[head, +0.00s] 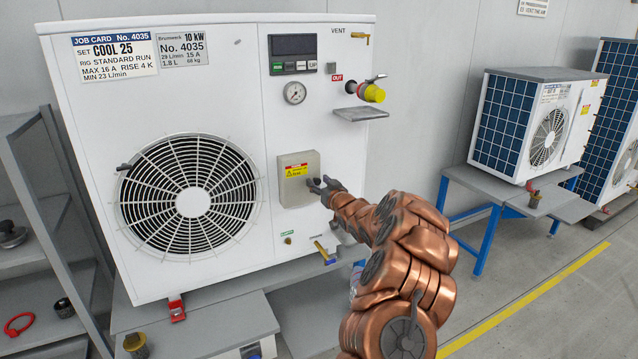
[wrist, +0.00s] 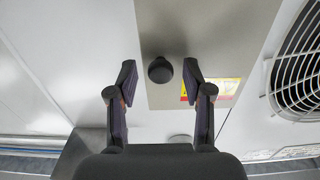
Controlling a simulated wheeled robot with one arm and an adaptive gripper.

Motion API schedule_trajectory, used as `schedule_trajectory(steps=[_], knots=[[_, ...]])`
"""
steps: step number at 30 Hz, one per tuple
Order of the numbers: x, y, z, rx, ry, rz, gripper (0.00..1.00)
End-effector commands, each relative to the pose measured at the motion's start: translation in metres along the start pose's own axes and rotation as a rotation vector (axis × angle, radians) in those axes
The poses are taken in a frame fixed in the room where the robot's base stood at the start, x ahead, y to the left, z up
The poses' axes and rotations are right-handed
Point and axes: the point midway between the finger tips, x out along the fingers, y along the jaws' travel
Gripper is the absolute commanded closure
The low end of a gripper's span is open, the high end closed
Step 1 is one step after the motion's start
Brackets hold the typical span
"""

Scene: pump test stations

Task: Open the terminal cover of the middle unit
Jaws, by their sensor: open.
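The terminal cover (head: 293,168) is a grey box lid with a yellow warning label, on the white front of the large near unit (head: 240,110). It looks closed. In the wrist view the cover (wrist: 215,35) fills the upper middle, with a round black knob (wrist: 160,70) near its edge. My gripper (head: 320,186) is at the cover's right side in the head view and hides the knob there. In the wrist view my gripper (wrist: 160,76) is open, with one fingertip on each side of the knob. I see gaps between the fingertips and the knob.
Beside the cover are a fan grille (head: 190,198), a pressure gauge (head: 295,92) and a small shelf (head: 361,114) under a yellow-capped port (head: 373,93). A brass valve (head: 321,248) sits below. Another unit (head: 535,125) stands on a blue-legged table at right.

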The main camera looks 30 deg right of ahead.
Motion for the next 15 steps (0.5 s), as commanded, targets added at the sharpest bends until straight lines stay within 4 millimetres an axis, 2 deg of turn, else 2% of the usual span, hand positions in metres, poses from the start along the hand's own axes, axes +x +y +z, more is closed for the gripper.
schedule_trajectory(steps=[6,15], knots=[[0.0001,-0.0003,-0.0001,0.0,0.0,0.0,0.5],[-0.0001,-0.0002,-0.0002,0.0,0.0,0.0,0.82]])
